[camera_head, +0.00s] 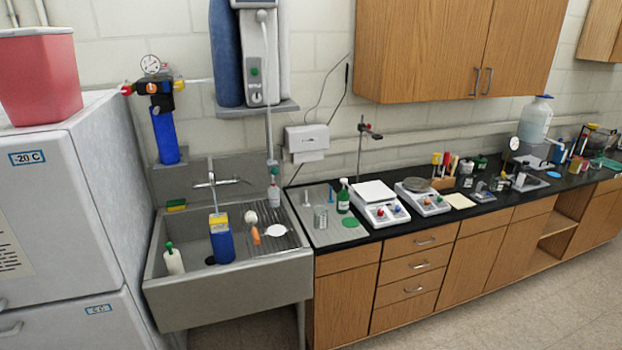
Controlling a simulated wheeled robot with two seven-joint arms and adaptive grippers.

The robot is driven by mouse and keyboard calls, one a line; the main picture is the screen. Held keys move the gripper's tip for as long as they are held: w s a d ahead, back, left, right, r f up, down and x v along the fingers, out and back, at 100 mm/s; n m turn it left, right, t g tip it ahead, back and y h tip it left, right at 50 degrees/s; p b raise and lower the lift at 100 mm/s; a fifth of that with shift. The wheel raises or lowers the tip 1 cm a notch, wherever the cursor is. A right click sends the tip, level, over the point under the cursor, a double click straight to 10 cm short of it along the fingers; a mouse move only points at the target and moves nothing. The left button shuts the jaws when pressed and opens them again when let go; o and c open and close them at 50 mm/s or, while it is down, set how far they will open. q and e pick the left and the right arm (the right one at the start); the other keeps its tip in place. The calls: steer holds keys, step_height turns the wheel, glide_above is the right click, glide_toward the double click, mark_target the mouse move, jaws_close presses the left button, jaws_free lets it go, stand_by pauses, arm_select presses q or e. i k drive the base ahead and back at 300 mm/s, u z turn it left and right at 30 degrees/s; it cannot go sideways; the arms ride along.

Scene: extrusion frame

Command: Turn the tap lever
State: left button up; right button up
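The metal tap (212,182) stands at the back of the grey sink (235,287), against the wall. It has an upright post and thin arms reaching to the left and right. I cannot tell for certain which of these thin parts is the lever, or how far it is turned. Neither of my grippers is in view.
In the sink are a blue container with a yellow top (221,240) and a white bottle (173,261). The ridged drainboard (288,238) holds small items. A freezer (70,210) stands left; a black counter (400,226) with instruments runs right.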

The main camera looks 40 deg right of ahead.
mark_target(235, 174)
steer(key=z, duration=0.5)
steer(key=i, duration=0.6)
steer(key=z, duration=0.25)
